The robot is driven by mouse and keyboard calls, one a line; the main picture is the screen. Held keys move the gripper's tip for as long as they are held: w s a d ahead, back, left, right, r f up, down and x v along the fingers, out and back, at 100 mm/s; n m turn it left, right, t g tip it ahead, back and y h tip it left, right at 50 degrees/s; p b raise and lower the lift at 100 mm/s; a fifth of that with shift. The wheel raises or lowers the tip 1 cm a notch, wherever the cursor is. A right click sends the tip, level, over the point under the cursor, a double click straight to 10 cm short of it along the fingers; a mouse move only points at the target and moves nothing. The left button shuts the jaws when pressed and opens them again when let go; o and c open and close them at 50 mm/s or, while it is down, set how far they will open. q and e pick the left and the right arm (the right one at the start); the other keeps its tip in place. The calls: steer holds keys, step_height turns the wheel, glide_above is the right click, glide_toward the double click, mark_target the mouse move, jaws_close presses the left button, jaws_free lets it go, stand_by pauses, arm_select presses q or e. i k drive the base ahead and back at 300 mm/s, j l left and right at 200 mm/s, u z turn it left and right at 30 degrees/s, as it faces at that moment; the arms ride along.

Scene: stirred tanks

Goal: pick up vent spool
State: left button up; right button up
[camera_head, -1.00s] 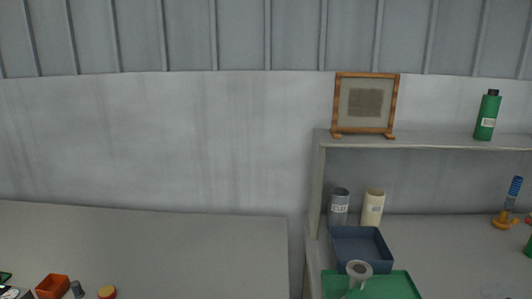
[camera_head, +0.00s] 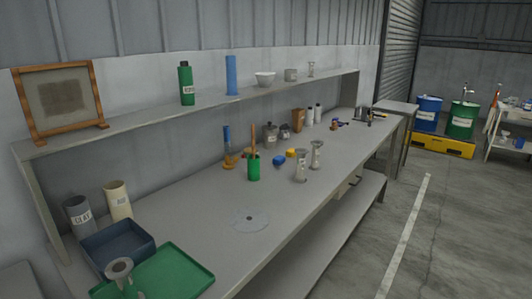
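I cannot tell for sure which piece is the vent spool. A grey flanged, spool-like piece (camera_head: 119,268) stands upright at the green tray (camera_head: 178,272) at the bottom left; its lower part is cut off by the frame edge. Two more grey flanged pieces, one nearer (camera_head: 301,166) and one farther (camera_head: 317,155), stand upright on the middle of the bench (camera_head: 205,205). Neither of my grippers shows in the head view.
A dark blue bin (camera_head: 117,246) sits behind the green tray. A flat grey disc (camera_head: 250,220) lies on the bench. A green cup (camera_head: 253,168) with a stick stands behind it. A shelf (camera_head: 150,118) overhangs the bench's back.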

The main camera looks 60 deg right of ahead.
mark_target(315, 166)
steer(key=k+l+z, duration=0.1)
steer(key=z, duration=2)
steer(key=i+l, duration=0.25)
steer(key=i, duration=0.15)
steer(key=i+l+z, duration=0.1)
steer(key=i+l, duration=0.2)
steer(key=i, duration=0.05)
